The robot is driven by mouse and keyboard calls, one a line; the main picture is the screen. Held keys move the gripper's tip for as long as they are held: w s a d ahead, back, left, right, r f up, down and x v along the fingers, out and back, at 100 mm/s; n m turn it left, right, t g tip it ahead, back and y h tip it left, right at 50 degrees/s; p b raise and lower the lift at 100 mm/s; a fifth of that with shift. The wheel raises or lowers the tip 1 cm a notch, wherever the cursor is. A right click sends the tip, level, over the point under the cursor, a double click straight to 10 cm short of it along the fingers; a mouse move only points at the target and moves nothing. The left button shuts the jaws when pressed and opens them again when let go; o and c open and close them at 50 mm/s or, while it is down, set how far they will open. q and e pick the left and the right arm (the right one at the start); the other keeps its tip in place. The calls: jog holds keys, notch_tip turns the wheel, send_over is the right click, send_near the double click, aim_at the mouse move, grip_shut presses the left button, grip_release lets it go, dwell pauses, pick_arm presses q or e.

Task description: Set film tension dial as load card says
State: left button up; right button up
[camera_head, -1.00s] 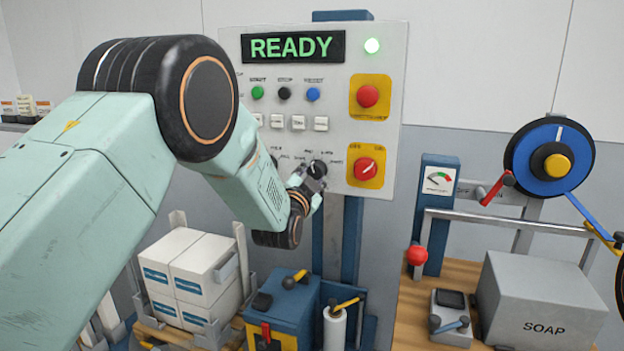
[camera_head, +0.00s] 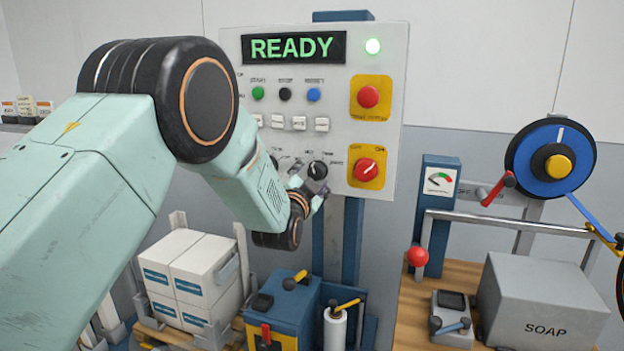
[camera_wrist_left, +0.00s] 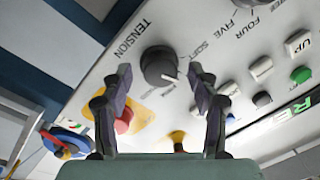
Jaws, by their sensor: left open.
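The tension dial (camera_head: 317,170) is a dark round knob low on the white control panel (camera_head: 226,55). In the left wrist view the dial (camera_wrist_left: 158,66) has "TENSION" printed beside it and "SOFT" to its right. Its white pointer mark points to the lower right in that view, between "SOFT" and a small label that I cannot read clearly. My left gripper (camera_head: 309,190) is just below the dial in the head view. In the wrist view the gripper (camera_wrist_left: 160,76) is open, its fingers on either side of the dial with gaps. I cannot make out a load card.
The panel carries a lit READY display (camera_head: 292,47), a red stop button (camera_head: 368,96) and a red rotary switch (camera_head: 366,171). White cartons (camera_head: 190,270) stand below my arm.

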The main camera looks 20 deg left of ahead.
pick_arm(q)
jog(key=shift+s, duration=0.1)
jog(key=s, duration=1.2)
jog(key=shift+d+f, duration=0.2)
jog(key=shift+f, duration=0.05)
jog(key=shift+w+f, duration=0.1)
jog(key=s+f+n+g+b, duration=0.1)
jog(key=s+f+n+g, duration=0.15)
jog(key=s+f, duration=0.45)
jog(key=s+a+f+n+g, duration=0.1)
jog(key=s+f+n+g, duration=0.2)
jog(key=f, duration=0.8)
jog(key=s+f+n+g+b, duration=0.1)
jog(key=s+f+g, duration=0.4)
jog(key=f, duration=0.4)
jog(key=s+f+g+b, duration=0.1)
jog(key=s+f+g, duration=0.1)
jog(key=s+f, duration=0.4)
jog(key=s+f+n+g+b, duration=0.1)
jog(key=s+f, duration=0.5)
jog(key=s, duration=0.7)
jog(key=s+f+n+g+b, duration=0.1)
jog(key=s+f+g, duration=0.4)
jog(key=s, duration=0.5)
jog(key=shift+s+a+f+h+b, duration=0.2)
jog(key=shift+f+h+b, duration=0.15)
jog(key=shift+b, duration=0.3)
